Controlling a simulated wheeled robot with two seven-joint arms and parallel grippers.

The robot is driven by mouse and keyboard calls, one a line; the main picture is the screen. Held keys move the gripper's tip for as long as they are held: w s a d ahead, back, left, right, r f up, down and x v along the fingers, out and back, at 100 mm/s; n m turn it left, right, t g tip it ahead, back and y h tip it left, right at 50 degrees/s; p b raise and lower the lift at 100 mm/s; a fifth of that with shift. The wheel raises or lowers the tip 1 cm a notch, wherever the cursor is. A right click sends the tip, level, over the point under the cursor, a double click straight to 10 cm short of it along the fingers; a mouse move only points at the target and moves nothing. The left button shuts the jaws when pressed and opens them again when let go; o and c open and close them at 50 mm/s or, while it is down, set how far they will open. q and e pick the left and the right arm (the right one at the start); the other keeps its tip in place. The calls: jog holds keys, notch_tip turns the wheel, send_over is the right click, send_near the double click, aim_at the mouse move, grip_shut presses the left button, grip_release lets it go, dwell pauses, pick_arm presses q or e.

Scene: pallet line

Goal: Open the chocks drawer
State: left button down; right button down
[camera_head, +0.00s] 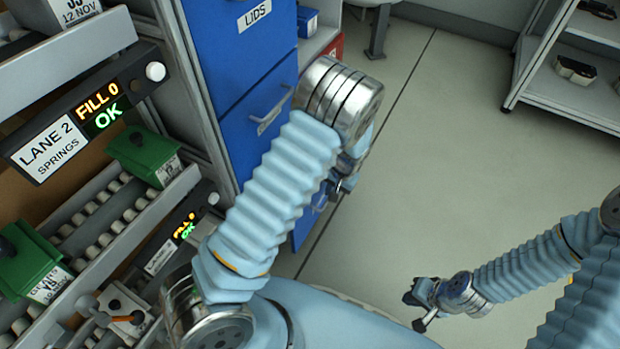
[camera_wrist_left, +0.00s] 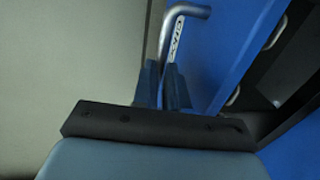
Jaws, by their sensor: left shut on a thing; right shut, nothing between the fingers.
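The blue drawer cabinet (camera_head: 225,50) stands upper left of centre in the head view. My left gripper (camera_head: 335,190) is low beside it, partly hidden by my own wrist. In the left wrist view my left gripper (camera_wrist_left: 164,85) is shut on a silver bar handle (camera_wrist_left: 190,10). A partly readable label strip (camera_wrist_left: 177,38) runs beside the handle, in front of a blue drawer front (camera_wrist_left: 215,50). A dark gap with pale rounded pieces shows behind that front; I cannot tell how far the drawer stands out. My right gripper (camera_head: 413,312) is shut and empty above the floor.
A drawer labelled LIDS (camera_head: 255,15) is above, with another handle (camera_head: 270,118) below it. A lane rack (camera_head: 110,210) with green boxes stands at left. A grey shelf unit (camera_head: 575,85) stands at upper right. The floor (camera_head: 450,160) between is clear.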

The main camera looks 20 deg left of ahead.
pick_arm(q)
jog(key=d, duration=1.1)
jog(key=shift+s+d, duration=0.4)
jog(key=shift+s, duration=0.05)
jog(key=c, duration=1.2)
grip_release()
jog(key=shift+o, duration=0.2)
notch_tip(320, 180, up, 14)
jog(key=d+p, duration=0.1)
jog(key=d, duration=0.1)
jog(key=shift+d+f, duration=0.2)
jog(key=shift+d, duration=0.1)
jog(key=shift+s, duration=0.15)
